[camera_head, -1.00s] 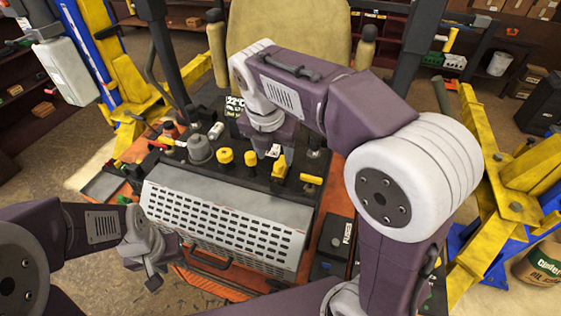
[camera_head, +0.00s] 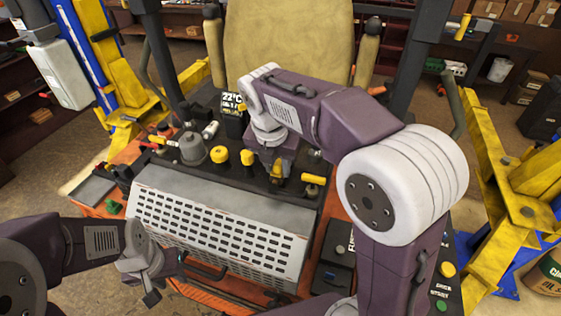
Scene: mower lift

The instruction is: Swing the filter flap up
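The filter flap (camera_head: 215,231) appears to be the slotted white-grey panel at the front of the orange mower. It slopes down towards me, with a dark handle (camera_head: 204,271) by its lower edge. My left gripper (camera_head: 152,290) is left of the panel's lower left corner, near the handle's left end; contact is unclear and its fingers are too small to judge. My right arm (camera_head: 335,115) arches over the panel's right side. Its gripper (camera_head: 277,177) points down at the yellow-capped parts behind the panel, and its fingertips are partly hidden.
A black deck behind the panel carries a grey dome (camera_head: 192,148), yellow caps (camera_head: 220,154) and a yellow-handled lever (camera_head: 313,180). A tan seat (camera_head: 286,50) stands behind. Yellow lift posts (camera_head: 525,200) flank the mower. A sack (camera_head: 547,273) lies at the lower right.

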